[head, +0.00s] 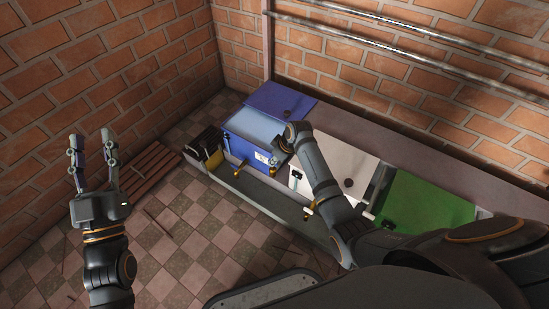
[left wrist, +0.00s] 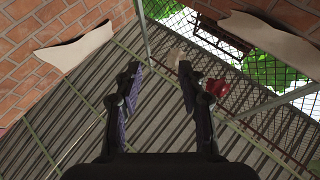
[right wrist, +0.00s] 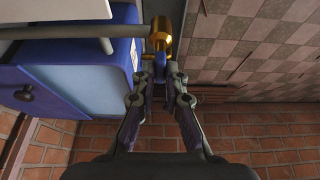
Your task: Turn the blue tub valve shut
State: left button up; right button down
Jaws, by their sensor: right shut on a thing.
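The blue tub (head: 238,148) stands against the brick wall, with its blue lid (head: 275,97) raised at the back. In the right wrist view, a brass valve (right wrist: 161,28) with a small blue handle (right wrist: 160,66) sits at the tub's side. My right gripper (right wrist: 160,78) is shut on the blue handle; its fingers partly hide it. In the head view my right gripper (head: 277,155) is at the tub's front right corner, and the held handle cannot be made out. My left gripper (head: 92,150) is open and empty, raised over the floor at the left.
A white tub (head: 340,160) and a green tub (head: 430,205) stand to the right. A grey trough (head: 255,192) runs along the front. A black and yellow device (head: 207,150) is left of the blue tub. Wooden slats (head: 150,178) lie on the checkered floor (head: 185,230).

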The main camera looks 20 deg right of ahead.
pick_arm(q)
notch_tip(320, 180, down, 6)
jog(key=w+g, duration=0.1)
jog(key=g, duration=0.2)
jog(key=shift+w+y, duration=0.15)
jog(key=shift+y, duration=0.15)
jog(key=shift+r, duration=0.1)
pick_arm(e)
jog(key=c, duration=1.4)
grip_release()
jog(key=v, duration=1.2)
jog(key=shift+a, duration=0.1)
